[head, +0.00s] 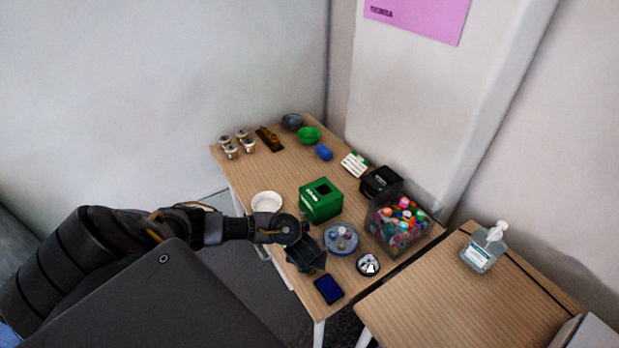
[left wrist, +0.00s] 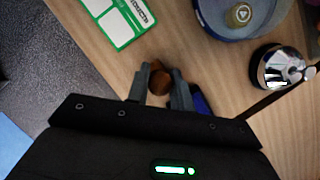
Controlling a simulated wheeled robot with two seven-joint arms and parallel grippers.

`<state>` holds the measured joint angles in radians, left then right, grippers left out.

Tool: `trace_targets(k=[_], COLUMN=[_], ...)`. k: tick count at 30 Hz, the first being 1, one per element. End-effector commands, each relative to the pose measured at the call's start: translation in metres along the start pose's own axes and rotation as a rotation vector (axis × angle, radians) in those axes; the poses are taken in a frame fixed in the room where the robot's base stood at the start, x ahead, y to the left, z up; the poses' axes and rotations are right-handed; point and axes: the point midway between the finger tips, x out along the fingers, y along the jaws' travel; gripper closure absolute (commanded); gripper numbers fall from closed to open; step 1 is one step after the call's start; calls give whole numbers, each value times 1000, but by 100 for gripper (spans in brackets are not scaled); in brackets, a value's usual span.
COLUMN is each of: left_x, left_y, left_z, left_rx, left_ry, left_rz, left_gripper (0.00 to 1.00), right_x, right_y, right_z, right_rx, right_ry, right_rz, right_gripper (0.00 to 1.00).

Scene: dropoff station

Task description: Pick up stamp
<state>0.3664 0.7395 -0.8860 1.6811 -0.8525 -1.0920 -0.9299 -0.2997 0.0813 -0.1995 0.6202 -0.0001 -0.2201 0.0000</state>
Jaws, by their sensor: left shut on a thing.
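My left gripper (head: 314,268) is low over the front end of the wooden table. In the left wrist view its two grey fingers (left wrist: 160,88) are closed around a small brown rounded piece, which looks like the stamp's handle (left wrist: 161,80). The rest of the stamp is hidden by the fingers. In the head view the gripper hides the stamp, and I cannot tell whether it touches the table. My right gripper is in neither view.
A blue pad (head: 328,288) lies just in front of the gripper. A silver bell (head: 368,265), a round blue tray (head: 341,251), a green box (head: 320,201) and a clear bin (head: 400,232) stand close by. A sanitizer bottle (head: 482,251) stands on the right table.

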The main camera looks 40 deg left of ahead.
Motion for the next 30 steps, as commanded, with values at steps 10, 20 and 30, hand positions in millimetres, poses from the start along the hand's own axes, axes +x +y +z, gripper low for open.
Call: trace_targets(k=[10, 20, 30], left_x=[-53, -91, -92], left_y=[-1, 0, 0], left_z=[23, 38, 38], left_rx=[1, 0, -1], left_ry=[-2, -1, 0], left_rz=[-3, -1, -1], left_gripper=[100, 100, 81], right_x=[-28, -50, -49], right_y=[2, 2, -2], right_z=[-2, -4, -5], right_rx=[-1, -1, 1], right_ry=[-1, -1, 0], right_rz=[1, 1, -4], right_gripper=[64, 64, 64])
